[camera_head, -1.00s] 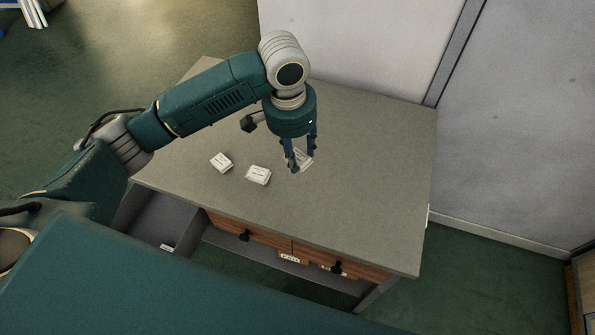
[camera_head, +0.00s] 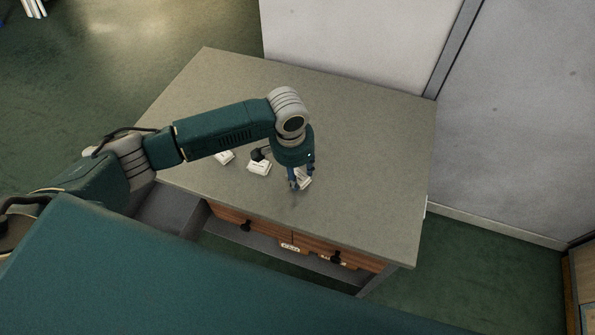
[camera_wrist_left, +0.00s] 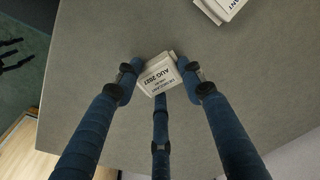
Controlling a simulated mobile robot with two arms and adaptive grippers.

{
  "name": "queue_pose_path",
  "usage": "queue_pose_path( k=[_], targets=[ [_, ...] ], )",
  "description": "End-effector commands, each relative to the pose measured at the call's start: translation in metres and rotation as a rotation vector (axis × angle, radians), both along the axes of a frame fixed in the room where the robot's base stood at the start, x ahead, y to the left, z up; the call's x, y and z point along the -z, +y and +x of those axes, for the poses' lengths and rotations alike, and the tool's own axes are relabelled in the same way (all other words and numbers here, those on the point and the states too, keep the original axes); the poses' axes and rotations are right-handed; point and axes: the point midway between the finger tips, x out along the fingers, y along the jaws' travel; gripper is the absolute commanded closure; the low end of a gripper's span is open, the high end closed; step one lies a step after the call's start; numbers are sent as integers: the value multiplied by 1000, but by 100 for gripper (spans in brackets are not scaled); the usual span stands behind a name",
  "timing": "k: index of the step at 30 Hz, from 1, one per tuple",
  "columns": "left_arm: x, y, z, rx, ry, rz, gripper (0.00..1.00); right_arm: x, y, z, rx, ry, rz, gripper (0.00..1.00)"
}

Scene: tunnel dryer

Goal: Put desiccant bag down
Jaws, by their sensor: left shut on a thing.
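My left gripper (camera_head: 300,181) is shut on a white desiccant bag (camera_head: 305,180) low over the grey table top (camera_head: 365,150). In the left wrist view the bag (camera_wrist_left: 158,76) sits between the blue fingertips, with printed text including "AUG 2027" facing the camera. I cannot tell whether it touches the table. A second white bag (camera_head: 259,168) lies on the table just left of the gripper. A third bag (camera_head: 225,157) lies further left, partly hidden by my arm. Part of another bag shows at the top of the left wrist view (camera_wrist_left: 221,8). My right gripper is not in view.
Wooden drawers (camera_head: 262,229) with black knobs and labels run along the table's front. An open grey drawer (camera_head: 165,208) sticks out at the left front, partly hidden by my body. A white wall panel (camera_head: 350,40) stands behind. The table's right side is clear.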

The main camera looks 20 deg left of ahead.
Motion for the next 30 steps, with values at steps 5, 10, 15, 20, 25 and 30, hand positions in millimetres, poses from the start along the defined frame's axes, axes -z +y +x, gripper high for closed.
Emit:
queue_pose_path(
  k=[5,10,15,20,25,30],
  targets=[
    [3,0,0,-1,1,-1,86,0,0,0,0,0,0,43],
    [2,0,0,0,0,0,42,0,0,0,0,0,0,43],
    [2,0,0,0,0,0,42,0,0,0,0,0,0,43],
    [-6,0,0,0,-2,-1,42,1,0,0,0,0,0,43],
    [-35,2,-2,1,-5,-1,42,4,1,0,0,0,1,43],
    [-73,3,-6,1,-5,-2,42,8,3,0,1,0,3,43]
  ],
)
